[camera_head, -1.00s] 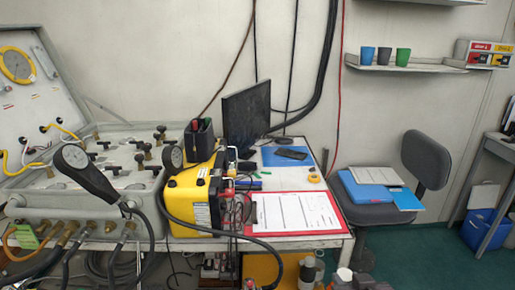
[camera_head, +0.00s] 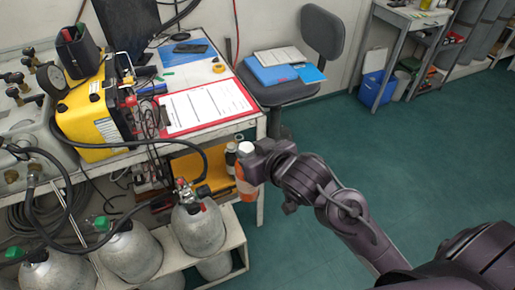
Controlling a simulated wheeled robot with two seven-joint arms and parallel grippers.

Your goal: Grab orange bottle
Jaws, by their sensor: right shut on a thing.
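The orange bottle (camera_head: 246,186) with a white cap shows at the centre of the head view, beside the front right corner of the table. My right gripper (camera_head: 251,168) is shut on it; the fingers and part of the bottle's side are hard to make out behind the wrist. The bottle looks upright. My right arm reaches in from the lower right. My left gripper is not in view.
The table (camera_head: 255,121) holds a red clipboard (camera_head: 204,106) and a yellow box (camera_head: 93,118). Grey cylinders (camera_head: 198,228) stand in a rack at lower left. A chair (camera_head: 288,90) with blue folders is behind. Green floor is clear to the right.

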